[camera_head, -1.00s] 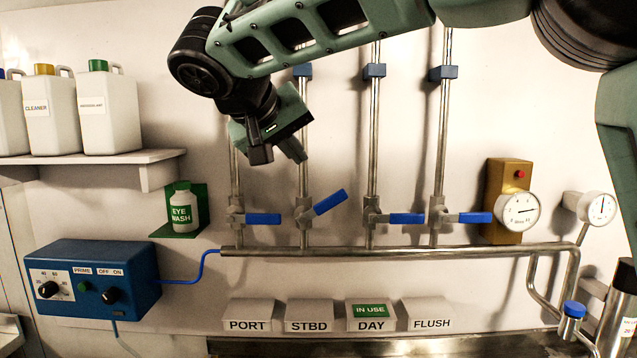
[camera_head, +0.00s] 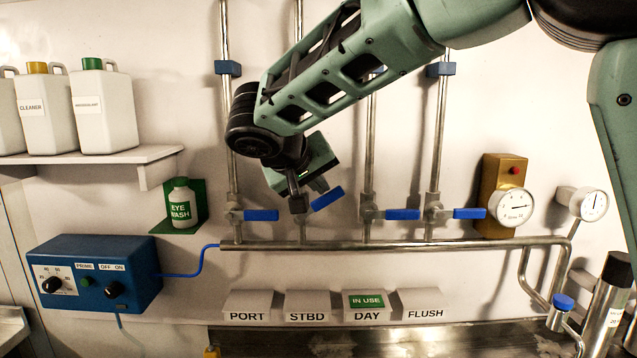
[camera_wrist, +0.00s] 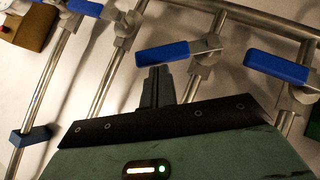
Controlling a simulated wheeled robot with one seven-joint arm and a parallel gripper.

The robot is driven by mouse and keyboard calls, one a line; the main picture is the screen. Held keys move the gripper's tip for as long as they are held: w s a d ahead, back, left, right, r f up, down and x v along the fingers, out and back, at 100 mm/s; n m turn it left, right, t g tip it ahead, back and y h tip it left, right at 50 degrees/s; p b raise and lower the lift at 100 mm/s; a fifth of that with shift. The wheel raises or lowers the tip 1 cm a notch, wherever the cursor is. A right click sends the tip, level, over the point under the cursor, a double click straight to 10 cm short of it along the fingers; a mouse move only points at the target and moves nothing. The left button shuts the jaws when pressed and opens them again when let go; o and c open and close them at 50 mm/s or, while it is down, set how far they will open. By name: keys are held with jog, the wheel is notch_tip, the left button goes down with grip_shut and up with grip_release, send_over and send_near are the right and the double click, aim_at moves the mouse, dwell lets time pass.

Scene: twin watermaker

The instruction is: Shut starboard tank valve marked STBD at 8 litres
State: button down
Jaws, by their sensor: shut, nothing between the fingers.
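The STBD valve is the second from the left; its blue handle (camera_head: 327,198) slants up to the right, while the other handles lie level. It also shows in the wrist view (camera_wrist: 178,52). My gripper (camera_head: 298,205) is shut and empty, in front of the STBD valve body at the handle's left end. In the wrist view its fingertips (camera_wrist: 155,76) are just below the handle; I cannot tell whether they touch it. The gripper partly hides the valve body. The STBD label (camera_head: 307,316) is below the pipe. No litre reading is legible.
The PORT handle (camera_head: 261,215) is close on the left, the DAY handle (camera_head: 403,214) on the right, then the FLUSH handle (camera_head: 469,213). A horizontal pipe (camera_head: 400,244) runs below. The DAY plate carries a green IN USE sign (camera_head: 366,301). A blue control box (camera_head: 95,277) is at left.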

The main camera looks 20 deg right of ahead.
aim_at(337, 199)
jog(key=shift+f+b, duration=0.1)
jog(key=shift+b, duration=0.2)
jog(key=y+b, duration=0.1)
jog(key=b, duration=0.2)
jog(key=d+f+m+b, duration=0.1)
jog(key=b, duration=0.2)
jog(key=shift+s+d+f+y, duration=0.2)
jog(key=shift+s+f+y, duration=0.1)
jog(key=shift+y, duration=0.1)
jog(key=y+b, duration=0.1)
jog(key=b, duration=0.2)
jog(key=d+f+m+y+b, duration=0.1)
jog(key=b, duration=0.2)
jog(key=shift+s+d+t, duration=0.15)
jog(key=shift+d+t, duration=0.1)
jog(key=shift+t, duration=0.15)
jog(key=shift+d+f+b, duration=0.1)
jog(key=shift+f+b, duration=0.1)
jog(key=shift+b, duration=0.6)
jog(key=shift+d, duration=0.1)
